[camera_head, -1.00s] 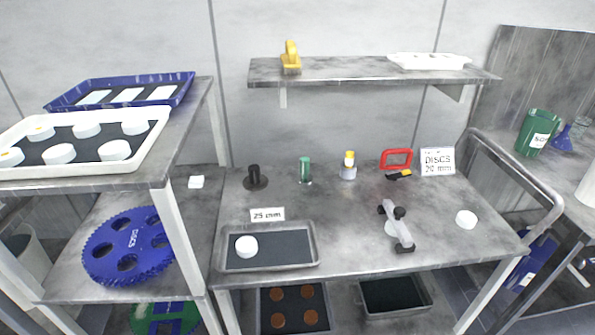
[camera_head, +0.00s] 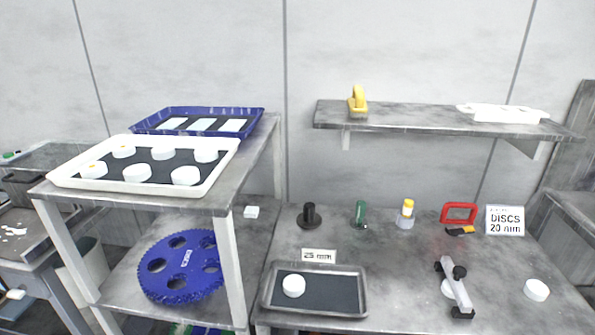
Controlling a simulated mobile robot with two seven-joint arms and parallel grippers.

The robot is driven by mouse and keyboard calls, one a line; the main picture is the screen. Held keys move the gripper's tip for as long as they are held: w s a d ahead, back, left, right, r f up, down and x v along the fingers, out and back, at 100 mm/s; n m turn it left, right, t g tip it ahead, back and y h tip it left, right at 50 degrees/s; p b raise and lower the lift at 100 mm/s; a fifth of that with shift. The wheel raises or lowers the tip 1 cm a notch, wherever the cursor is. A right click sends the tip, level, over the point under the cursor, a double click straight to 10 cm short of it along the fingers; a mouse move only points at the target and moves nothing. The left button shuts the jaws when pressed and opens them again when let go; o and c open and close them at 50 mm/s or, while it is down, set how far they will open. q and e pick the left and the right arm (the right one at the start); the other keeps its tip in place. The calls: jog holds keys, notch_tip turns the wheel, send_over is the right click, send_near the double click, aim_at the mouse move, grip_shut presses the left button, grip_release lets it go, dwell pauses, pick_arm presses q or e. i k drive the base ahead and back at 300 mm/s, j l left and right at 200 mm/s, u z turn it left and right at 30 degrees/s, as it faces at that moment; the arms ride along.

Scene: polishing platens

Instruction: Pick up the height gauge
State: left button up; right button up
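No object carries a label naming it the height gauge, and I cannot tell which one it is. A grey bar with black knobs (camera_head: 456,286) lies on the table, partly over a white disc (camera_head: 447,288). A black post on a round base (camera_head: 310,217) stands upright at the table's back left. A yellow tool with a grey base (camera_head: 357,102) stands on the wall shelf. Neither of my grippers is in view.
The table (camera_head: 400,262) also bears a grey tray (camera_head: 345,308) with a white disc, a green item (camera_head: 361,214), a yellow-capped bottle (camera_head: 406,215), a red frame (camera_head: 459,213) and a disc sign (camera_head: 505,220). A rack (camera_head: 232,262) with trays stands left. The table's middle is clear.

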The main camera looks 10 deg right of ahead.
aim_at(465, 310)
jog(key=z, duration=1.25)
